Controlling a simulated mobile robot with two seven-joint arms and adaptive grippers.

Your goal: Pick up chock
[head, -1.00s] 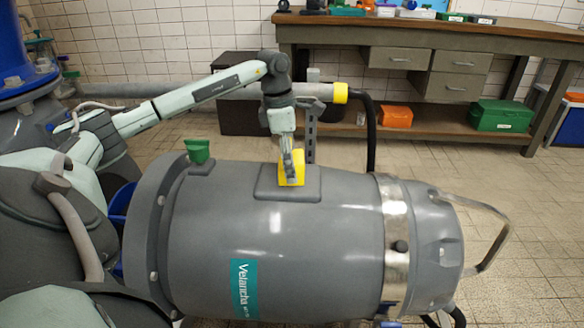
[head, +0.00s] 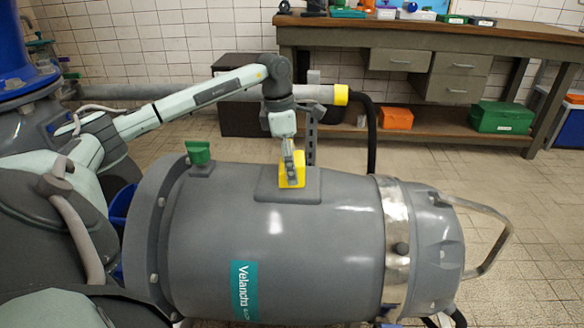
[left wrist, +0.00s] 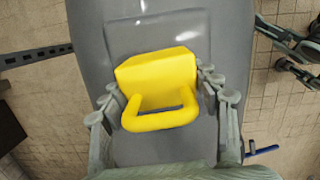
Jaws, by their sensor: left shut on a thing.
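The yellow chock (head: 297,170) sits on the raised flat pad (head: 272,186) on top of the large grey motor housing. In the left wrist view the chock (left wrist: 158,72) shows a solid block with a loop handle facing the camera. My left gripper (head: 290,172) reaches down from above and is shut on the chock. In the left wrist view its fingers (left wrist: 163,88) are on both sides of the block. The chock appears to be on or just above the pad; I cannot tell if there is a gap.
The grey motor housing (head: 300,250) fills the foreground, with a green knob (head: 198,152) left of the pad and a metal handle (head: 485,225) at its right end. A workbench (head: 430,40) with drawers stands behind. An orange bin (head: 396,118) and a green box (head: 502,117) sit on its lower shelf.

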